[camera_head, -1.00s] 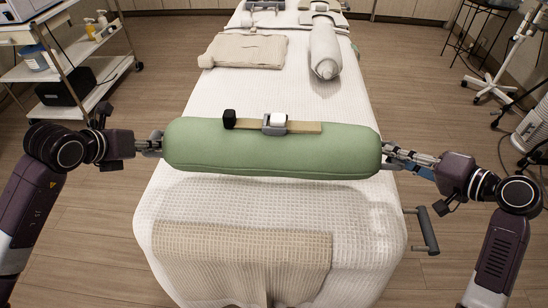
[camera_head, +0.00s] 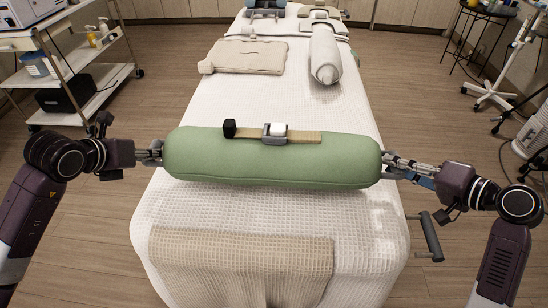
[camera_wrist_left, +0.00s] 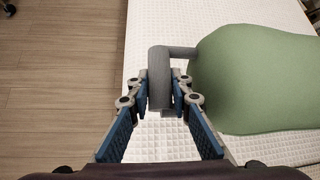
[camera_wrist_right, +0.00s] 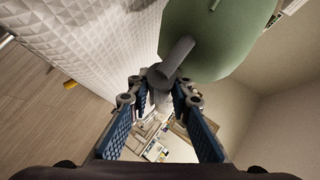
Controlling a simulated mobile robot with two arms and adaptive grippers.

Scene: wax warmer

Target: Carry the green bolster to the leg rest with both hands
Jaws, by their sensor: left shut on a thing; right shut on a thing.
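The green bolster (camera_head: 270,170) hangs crosswise between my grippers above the white massage bed, roughly level. A grey handle sticks out at each end. My left gripper (camera_head: 153,152) is shut on the left handle (camera_wrist_left: 158,85), which shows upright between its blue-padded fingers in the left wrist view. My right gripper (camera_head: 393,166) is shut on the right handle (camera_wrist_right: 170,68). A tan strip (camera_head: 304,138) lies on top of the bolster, with a black block (camera_head: 229,129) at its left end and a grey-and-white piece (camera_head: 276,131) near its middle. I cannot tell which part is the leg rest.
The white bed (camera_head: 170,215) runs away from me, with a beige cloth (camera_head: 240,255) at its near end. A folded beige towel (camera_head: 245,57) and a rolled grey one (camera_head: 325,60) lie farther up. A shelf cart (camera_head: 95,90) stands left; a stool (camera_head: 487,12) stands far right.

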